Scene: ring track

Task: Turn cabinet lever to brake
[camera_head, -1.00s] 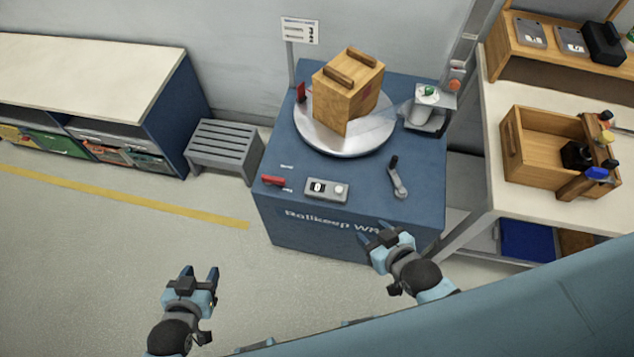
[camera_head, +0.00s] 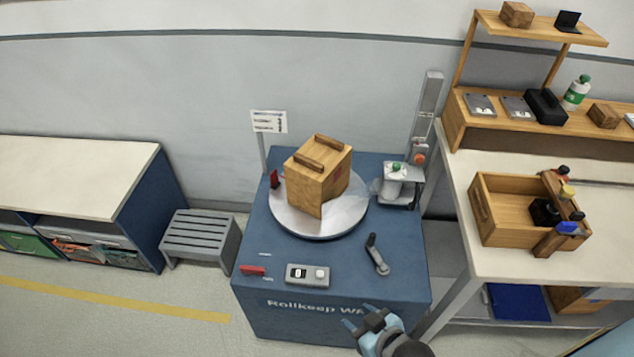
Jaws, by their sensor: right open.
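The blue cabinet (camera_head: 300,322) stands in the middle of the view. A red lever (camera_head: 252,270) lies at the left of its top near the front edge, with small white labels beside it too small to read. A dark crank-like handle (camera_head: 377,255) is at the right of the top. A control box (camera_head: 308,274) with a display and a knob sits between them. My right gripper (camera_head: 362,317) is open and empty, in front of the cabinet's lower right front, apart from the lever. My left gripper is out of view.
A wooden box (camera_head: 318,175) rests on the round turntable (camera_head: 345,214) on the cabinet. A grey slatted stool (camera_head: 200,236) stands left of it. A workbench (camera_head: 500,262) with a wooden tote (camera_head: 500,223) is at the right. The floor at front left is clear.

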